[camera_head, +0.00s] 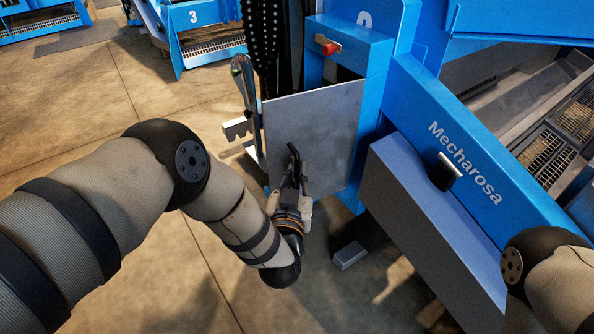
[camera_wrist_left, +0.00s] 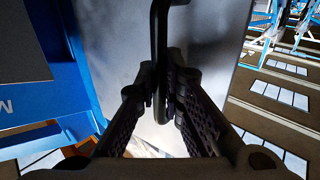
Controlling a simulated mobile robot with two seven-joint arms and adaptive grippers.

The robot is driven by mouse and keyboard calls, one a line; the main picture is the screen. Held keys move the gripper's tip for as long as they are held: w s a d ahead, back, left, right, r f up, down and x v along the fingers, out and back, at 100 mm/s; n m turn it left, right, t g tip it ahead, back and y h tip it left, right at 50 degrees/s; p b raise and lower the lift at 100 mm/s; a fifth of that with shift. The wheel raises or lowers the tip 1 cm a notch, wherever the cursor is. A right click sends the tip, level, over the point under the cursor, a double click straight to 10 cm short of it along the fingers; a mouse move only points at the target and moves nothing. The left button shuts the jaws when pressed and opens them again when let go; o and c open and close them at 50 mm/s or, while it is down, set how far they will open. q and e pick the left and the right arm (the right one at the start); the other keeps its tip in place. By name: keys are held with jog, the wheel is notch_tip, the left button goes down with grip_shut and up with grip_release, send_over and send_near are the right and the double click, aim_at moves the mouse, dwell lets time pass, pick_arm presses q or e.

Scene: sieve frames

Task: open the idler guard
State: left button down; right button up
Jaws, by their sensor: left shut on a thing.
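The idler guard (camera_head: 318,128) is a grey metal plate on the blue machine frame, with a dark bar handle (camera_head: 293,152) on its face. The plate stands out at an angle from the blue frame at its right side. My left gripper (camera_head: 291,180) is at the handle, and its fingers are shut on it. In the left wrist view the black handle (camera_wrist_left: 158,50) runs down between the two fingers (camera_wrist_left: 165,95), with the pale plate (camera_wrist_left: 215,35) behind. My right gripper is out of view; only part of my right arm shows at the lower right.
A blue frame post (camera_head: 375,130) with a red knob (camera_head: 328,45) stands beside the guard. A blue beam lettered Mecharosa (camera_head: 465,165) and a grey-blue box (camera_head: 425,225) lie to the right. Black chains (camera_head: 262,40) hang behind the guard. Open floor (camera_head: 120,90) lies to the left.

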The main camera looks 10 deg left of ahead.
pick_arm(q)
jog(key=c, duration=1.7)
grip_release()
jog(key=s, duration=1.2)
jog(key=shift+d, duration=0.1)
